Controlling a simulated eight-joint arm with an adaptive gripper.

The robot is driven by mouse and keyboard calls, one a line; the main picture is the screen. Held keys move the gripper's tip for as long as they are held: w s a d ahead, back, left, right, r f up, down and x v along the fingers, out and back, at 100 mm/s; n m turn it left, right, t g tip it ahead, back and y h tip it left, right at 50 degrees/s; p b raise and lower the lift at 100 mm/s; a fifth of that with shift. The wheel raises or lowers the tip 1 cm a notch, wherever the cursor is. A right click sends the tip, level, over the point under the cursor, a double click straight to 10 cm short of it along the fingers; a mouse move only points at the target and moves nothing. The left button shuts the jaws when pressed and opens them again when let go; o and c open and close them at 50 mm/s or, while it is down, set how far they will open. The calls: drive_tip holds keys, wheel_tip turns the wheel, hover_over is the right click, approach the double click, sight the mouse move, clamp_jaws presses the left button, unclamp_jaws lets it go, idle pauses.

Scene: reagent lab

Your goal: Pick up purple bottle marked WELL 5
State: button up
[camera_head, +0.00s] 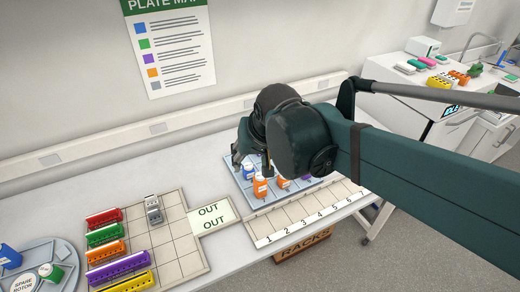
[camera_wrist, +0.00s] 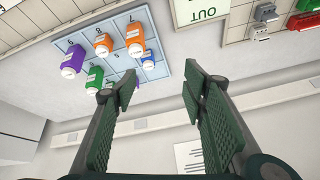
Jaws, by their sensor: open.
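The purple bottle (camera_wrist: 73,62) with a white cap shows in the wrist view at the left edge of the blue-grey well plate (camera_wrist: 165,45). Its label cannot be read. In the head view only a small purple part (camera_head: 306,178) shows beside my arm. My gripper (camera_wrist: 160,92) is open and empty, its fingers wide apart. In the wrist view the purple bottle lies to the left of both fingers, clear of them. In the head view my gripper (camera_head: 252,161) hangs over the left part of the plate, partly hidden by my wrist.
Beside the purple bottle stand two orange bottles (camera_wrist: 103,44) (camera_wrist: 135,38), a green one (camera_wrist: 94,78) and a blue one (camera_wrist: 148,61). A numbered strip (camera_head: 305,213) runs in front of the plate. An OUT card (camera_head: 211,215) and coloured racks (camera_head: 104,217) lie left.

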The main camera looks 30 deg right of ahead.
drive_tip(key=w+d+f+m+g+p, duration=0.2)
drive_tip(key=w+d+f+m, duration=0.3)
drive_tip(key=w, duration=0.6)
drive_tip(key=w+d+f+m+g+p, duration=0.25)
drive_tip(key=w+d+m, duration=0.35)
drive_tip(key=w, duration=0.5)
drive_tip(key=w+d+f+m, duration=0.1)
drive_tip(key=f, duration=0.1)
drive_tip(key=w+d+f+m+p, duration=0.1)
drive_tip(key=w+d+f, duration=0.1)
drive_tip(key=f, duration=0.1)
drive_tip(key=w+d+f+m+g+p, duration=0.1)
drive_tip(key=w+d+f, duration=0.1)
drive_tip(key=shift+d+f, duration=0.2)
drive_tip(key=shift+f, duration=0.05)
drive_tip(key=shift+w+d+f, duration=0.25)
drive_tip(key=shift+d+f, duration=0.05)
drive_tip(key=shift+f, duration=0.25)
drive_tip(key=shift+f, duration=1.25)
drive_tip(key=shift+f, duration=0.1)
drive_tip(key=shift+a+f, duration=0.2)
drive_tip(key=shift+f, duration=2.35)
